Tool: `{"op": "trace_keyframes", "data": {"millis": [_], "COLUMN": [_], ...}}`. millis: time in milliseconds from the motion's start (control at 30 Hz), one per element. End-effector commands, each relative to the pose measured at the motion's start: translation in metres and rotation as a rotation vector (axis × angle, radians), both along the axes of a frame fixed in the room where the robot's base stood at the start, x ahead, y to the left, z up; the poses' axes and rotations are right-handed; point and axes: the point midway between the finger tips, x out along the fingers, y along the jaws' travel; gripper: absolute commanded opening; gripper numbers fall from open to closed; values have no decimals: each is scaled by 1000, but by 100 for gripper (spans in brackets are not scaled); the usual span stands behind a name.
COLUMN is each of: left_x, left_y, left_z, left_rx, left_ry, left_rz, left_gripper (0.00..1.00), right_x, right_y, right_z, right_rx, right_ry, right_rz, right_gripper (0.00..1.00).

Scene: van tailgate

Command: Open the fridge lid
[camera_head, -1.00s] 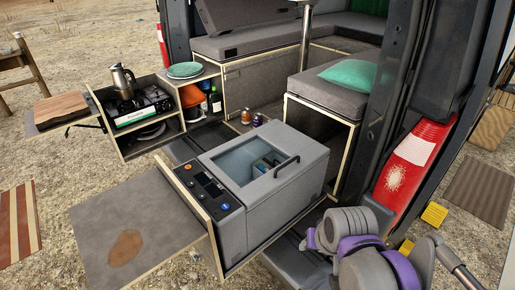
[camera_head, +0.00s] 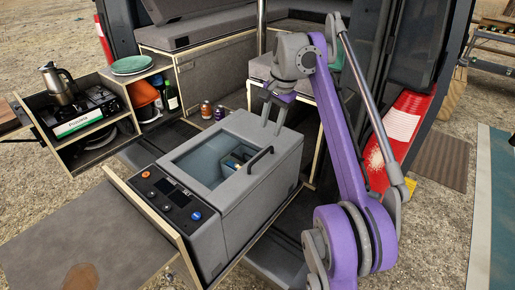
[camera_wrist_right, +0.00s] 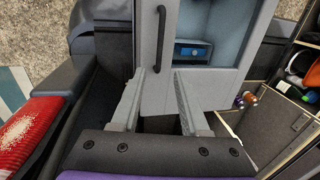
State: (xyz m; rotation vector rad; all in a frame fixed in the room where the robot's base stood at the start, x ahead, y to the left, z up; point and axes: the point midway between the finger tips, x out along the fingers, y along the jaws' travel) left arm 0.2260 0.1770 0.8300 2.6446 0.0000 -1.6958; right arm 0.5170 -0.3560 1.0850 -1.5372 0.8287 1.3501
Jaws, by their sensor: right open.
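The grey fridge (camera_head: 235,215) stands on a pull-out slide at the van's tailgate. Its lid (camera_head: 225,182) looks shut, and a few items show through the see-through window. A black bar handle (camera_head: 259,157) sits on the lid's right part. My right gripper (camera_head: 271,130) points down at the fridge's far edge, beyond the handle. In the right wrist view the gripper (camera_wrist_right: 158,74) is open and empty, its fingers apart below the handle (camera_wrist_right: 160,38). I cannot tell whether the fingertips touch the fridge. My left gripper is not in view.
A control panel (camera_head: 168,195) is at the fridge's front left. Two small jars (camera_head: 213,111) are behind the fridge. A red tail light (camera_head: 402,135) and door frame stand at right.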

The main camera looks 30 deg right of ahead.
Motion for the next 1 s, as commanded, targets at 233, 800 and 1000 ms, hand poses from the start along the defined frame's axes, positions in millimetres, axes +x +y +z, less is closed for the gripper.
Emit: {"op": "trace_keyframes", "data": {"millis": [233,800,1000], "left_x": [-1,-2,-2], "left_y": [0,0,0], "left_z": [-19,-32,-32], "left_rx": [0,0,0], "left_ry": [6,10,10], "left_rz": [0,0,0], "left_gripper": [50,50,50], "right_x": [8,18,18], "right_y": [4,9,8], "right_z": [-47,-98,-98], "right_rx": [-1,-1,-1], "right_ry": [-1,-2,-2], "right_rz": [2,4,4], "right_gripper": [45,45,36]}}
